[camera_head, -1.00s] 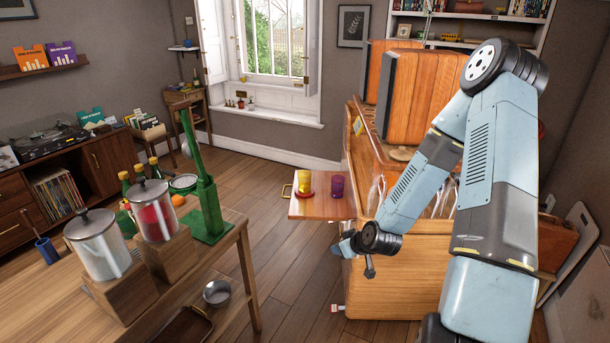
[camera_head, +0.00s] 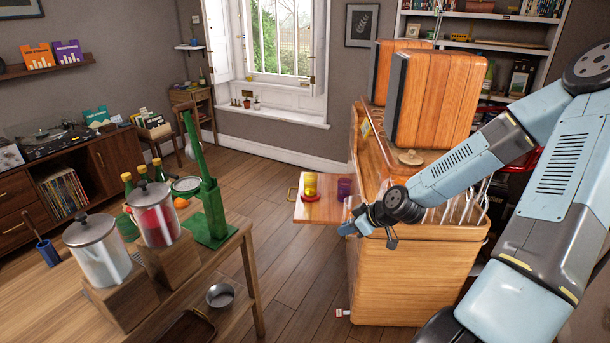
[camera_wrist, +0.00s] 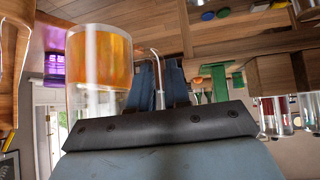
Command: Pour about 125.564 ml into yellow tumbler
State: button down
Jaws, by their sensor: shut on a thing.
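My gripper (camera_head: 349,228) is in front of the leaf, near the purple tumbler. In the wrist view, which is upside down, my gripper (camera_wrist: 160,85) is shut on the thin, bent handle of a clear glass vessel (camera_wrist: 99,60) with amber contents. The vessel is hard to make out in the head view. The yellow tumbler is not clearly distinguishable in the wrist view.
The wooden cabinet (camera_head: 425,275) stands right of the leaf, with an upright wooden case (camera_head: 440,100) on top. A bench (camera_head: 245,262) at left carries two lidded canisters (camera_head: 100,250) and a green stand (camera_head: 210,215). Open floor (camera_head: 290,275) lies between bench and cabinet.

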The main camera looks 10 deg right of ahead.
aim_at(310, 178)
jog(key=i, duration=0.9)
jog(key=z, duration=0.05)
